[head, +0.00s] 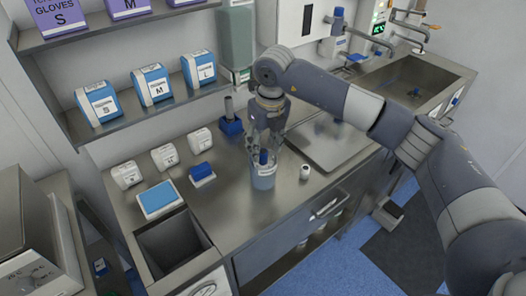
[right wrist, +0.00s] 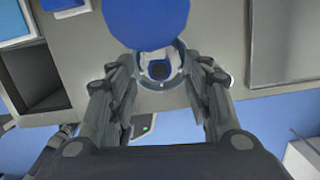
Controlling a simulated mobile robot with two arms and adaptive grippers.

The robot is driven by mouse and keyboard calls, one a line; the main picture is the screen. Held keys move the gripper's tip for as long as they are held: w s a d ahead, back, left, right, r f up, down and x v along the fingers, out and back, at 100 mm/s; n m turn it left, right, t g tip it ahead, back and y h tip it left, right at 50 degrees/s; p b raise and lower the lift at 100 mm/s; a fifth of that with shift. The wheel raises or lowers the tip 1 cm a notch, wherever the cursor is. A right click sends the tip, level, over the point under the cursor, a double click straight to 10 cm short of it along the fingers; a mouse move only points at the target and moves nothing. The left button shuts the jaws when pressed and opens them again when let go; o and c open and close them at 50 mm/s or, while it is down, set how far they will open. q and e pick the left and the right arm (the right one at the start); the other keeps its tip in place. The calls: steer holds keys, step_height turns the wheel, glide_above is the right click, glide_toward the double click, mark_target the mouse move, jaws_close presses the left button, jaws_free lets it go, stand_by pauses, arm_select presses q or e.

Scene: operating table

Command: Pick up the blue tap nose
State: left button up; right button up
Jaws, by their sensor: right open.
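A small upright blue piece (head: 263,157), which looks like the blue tap nose, stands in the mouth of a pale blue cup-like container (head: 263,180) on the steel counter. My right gripper (head: 264,143) is open and points down just above it, with its fingers on either side. In the right wrist view a large round blue top (right wrist: 147,20) is close to the camera. The container's ring-shaped rim (right wrist: 183,82) lies between the open fingertips (right wrist: 160,70). I cannot tell if the fingers touch anything. My left gripper is out of view.
A blue holder with a grey cylinder (head: 231,127) stands behind to the left. A small white cup (head: 305,172) stands just right of the container. A steel tray (head: 335,148) lies further right. Glove boxes (head: 153,86) sit on the shelf. An open bin (head: 172,243) is at front left.

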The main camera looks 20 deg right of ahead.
steer(key=shift+w+f, duration=0.2)
steer(key=shift+f, duration=0.8)
steer(key=shift+a, duration=0.1)
steer(key=c, duration=1)
steer(key=shift+r, duration=0.15)
steer(key=shift+c, duration=0.3)
